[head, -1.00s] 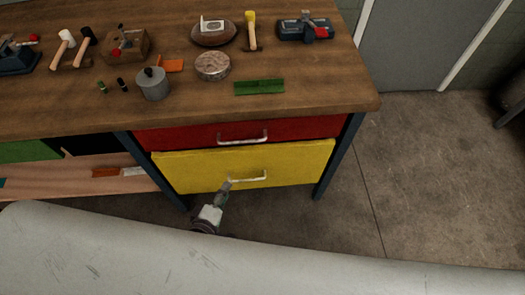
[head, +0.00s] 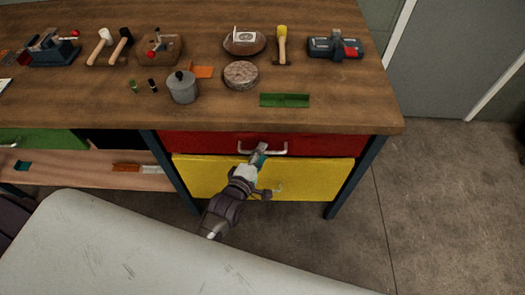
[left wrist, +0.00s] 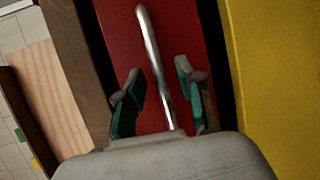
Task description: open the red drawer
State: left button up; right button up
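The red drawer (head: 330,143) sits under the workbench top, above the yellow drawer, and looks shut. Its metal bar handle (head: 273,152) is at the middle of its front. In the left wrist view the gripper (left wrist: 160,100) is open, with one teal-padded finger on each side of the handle (left wrist: 155,60); the fingers look apart from the bar. The red drawer front (left wrist: 185,30) lies behind them. My right gripper is not in view.
The yellow drawer (head: 320,180) is just below, its handle partly hidden by my arm. The wooden bench top (head: 345,95) holds several tools, a grey pot (head: 182,90) and a green tray (head: 285,100). A pale curved surface (head: 120,250) fills the lower left.

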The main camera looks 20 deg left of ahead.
pick_arm(q)
jog(key=shift+w+d+f, duration=0.1)
jog(key=shift+w+f, duration=0.05)
jog(key=shift+w, duration=0.5)
grip_shut()
